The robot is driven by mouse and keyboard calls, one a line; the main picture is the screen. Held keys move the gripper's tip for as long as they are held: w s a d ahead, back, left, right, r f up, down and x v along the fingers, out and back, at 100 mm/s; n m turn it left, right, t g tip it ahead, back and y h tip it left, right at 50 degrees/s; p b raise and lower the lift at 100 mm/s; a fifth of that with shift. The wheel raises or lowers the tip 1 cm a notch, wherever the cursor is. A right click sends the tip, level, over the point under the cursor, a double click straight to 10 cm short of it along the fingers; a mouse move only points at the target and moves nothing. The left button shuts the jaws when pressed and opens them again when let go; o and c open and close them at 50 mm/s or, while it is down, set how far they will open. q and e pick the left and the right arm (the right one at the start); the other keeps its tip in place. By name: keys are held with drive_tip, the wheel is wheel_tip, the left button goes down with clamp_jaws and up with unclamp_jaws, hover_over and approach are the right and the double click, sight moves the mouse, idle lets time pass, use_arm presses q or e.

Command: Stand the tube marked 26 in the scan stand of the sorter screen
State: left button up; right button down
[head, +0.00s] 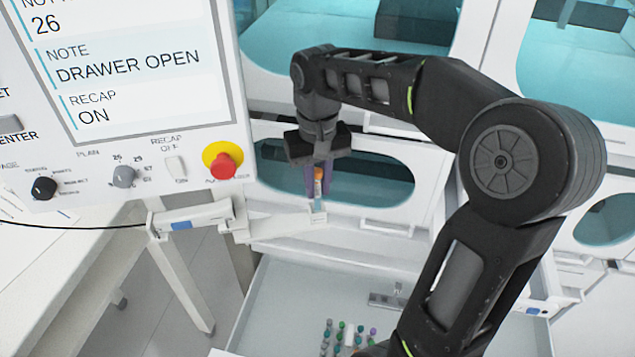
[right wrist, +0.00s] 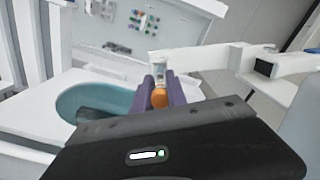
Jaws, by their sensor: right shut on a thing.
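An orange-capped tube (head: 318,174) is upright between the purple fingers of my right gripper (head: 318,185), which is shut on it. In the right wrist view the orange cap (right wrist: 160,98) shows between the fingers (right wrist: 160,90). No number on the tube is readable. The small pale scan stand (head: 318,214) is directly below, on a white arm by the sorter screen; it also shows in the right wrist view (right wrist: 157,66). I cannot tell whether the tube's foot is inside it. The sorter screen (head: 130,70) shows 26, "DRAWER OPEN" and "RECAP ON". My left gripper is not in view.
An open drawer (head: 275,300) below holds several capped tubes (head: 340,335). A red button (head: 222,165) and knobs sit under the screen. White cabinet fronts with teal oval windows (head: 375,178) stand close behind the gripper. A white table (head: 60,250) is at left.

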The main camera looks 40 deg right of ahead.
drive_tip(key=shift+f, duration=0.2)
drive_tip(key=shift+f+b, duration=0.35)
drive_tip(key=shift+f, duration=0.05)
drive_tip(key=c, duration=1.3)
unclamp_jaws()
drive_tip(key=shift+o, duration=0.2)
